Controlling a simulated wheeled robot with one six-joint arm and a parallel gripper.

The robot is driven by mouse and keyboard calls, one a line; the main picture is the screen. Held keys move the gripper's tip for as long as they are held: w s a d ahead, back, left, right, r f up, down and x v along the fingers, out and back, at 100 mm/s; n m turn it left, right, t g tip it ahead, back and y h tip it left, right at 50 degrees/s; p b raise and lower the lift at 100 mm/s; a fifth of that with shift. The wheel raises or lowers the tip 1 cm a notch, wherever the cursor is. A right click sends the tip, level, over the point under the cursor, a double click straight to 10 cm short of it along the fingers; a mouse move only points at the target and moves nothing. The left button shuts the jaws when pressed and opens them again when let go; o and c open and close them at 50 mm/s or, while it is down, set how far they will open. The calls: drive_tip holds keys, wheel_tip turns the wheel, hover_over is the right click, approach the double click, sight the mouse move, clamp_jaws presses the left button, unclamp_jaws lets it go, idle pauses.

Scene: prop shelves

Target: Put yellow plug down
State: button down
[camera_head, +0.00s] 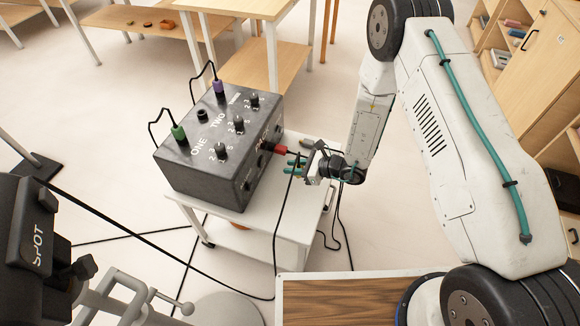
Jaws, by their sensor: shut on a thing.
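My gripper (292,160), with teal fingers, is at the right side of a dark control box (205,165). It is shut on the rear of a red plug (273,149), whose front points at the box's side sockets. I cannot tell how deep the plug sits in a socket. A black cable hangs down from the gripper. No clearly yellow plug shows. A small brownish thing (306,142) lies on the cart behind the fingers, too small to name.
The box stands on a white cart (290,235) with some bare top at its right. A green plug (178,132) and a purple plug (219,86) are in its top. Cables lie on the floor. A wood-topped surface (345,300) is in front, and a SPOT lamp (38,235) stands at left.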

drive_tip(key=w, duration=0.1)
drive_tip(key=w+a, duration=0.1)
drive_tip(key=w, duration=0.1)
drive_tip(key=shift+w+a+f, duration=0.1)
drive_tip(key=shift+f, duration=1.8)
drive_tip(key=shift+f, duration=0.15)
drive_tip(key=c, duration=1.2)
unclamp_jaws()
drive_tip(key=shift+d+r, duration=0.25)
drive_tip(key=shift+d, duration=0.05)
drive_tip(key=v, duration=1.1)
drive_tip(key=shift+s+d, duration=0.2)
drive_tip(key=shift+r, duration=0.2)
